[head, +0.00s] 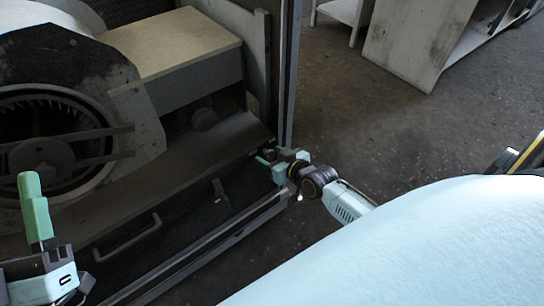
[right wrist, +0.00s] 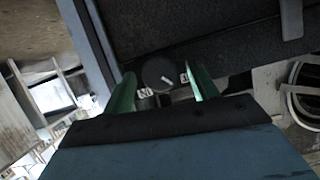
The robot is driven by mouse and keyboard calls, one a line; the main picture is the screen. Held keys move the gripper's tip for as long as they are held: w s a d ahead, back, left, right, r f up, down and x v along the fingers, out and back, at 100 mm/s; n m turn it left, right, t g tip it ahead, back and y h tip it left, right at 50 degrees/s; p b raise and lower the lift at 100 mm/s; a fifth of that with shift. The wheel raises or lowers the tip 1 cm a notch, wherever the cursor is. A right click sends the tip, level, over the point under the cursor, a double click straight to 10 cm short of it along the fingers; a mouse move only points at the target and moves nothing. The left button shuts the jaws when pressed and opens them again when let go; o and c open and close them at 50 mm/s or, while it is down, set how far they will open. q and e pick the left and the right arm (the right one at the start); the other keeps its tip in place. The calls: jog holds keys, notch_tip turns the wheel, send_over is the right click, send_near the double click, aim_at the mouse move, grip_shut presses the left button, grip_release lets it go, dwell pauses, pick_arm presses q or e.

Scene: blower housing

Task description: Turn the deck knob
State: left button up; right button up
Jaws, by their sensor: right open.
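The deck knob (right wrist: 160,74) is round and dark with a short white pointer line, set on a dark panel in the right wrist view. Small white markings sit beside it on the panel. My right gripper (right wrist: 158,71) is open, with one green finger on each side of the knob. I cannot tell whether the fingers touch it. In the head view my right gripper (head: 268,158) is at the right end of the dark front deck (head: 190,205), and the knob cannot be made out there. My left gripper (head: 36,205) is at the lower left, its jaw gap unclear.
The blower housing (head: 115,75) with its round fan opening stands at the left. A box with a pale top (head: 175,42) is beside it. A handle (head: 127,240) is on the deck front. An upright post (head: 290,75) rises close behind my right gripper.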

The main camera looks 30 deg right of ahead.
jog(key=shift+c, duration=0.5)
jog(key=c, duration=0.9)
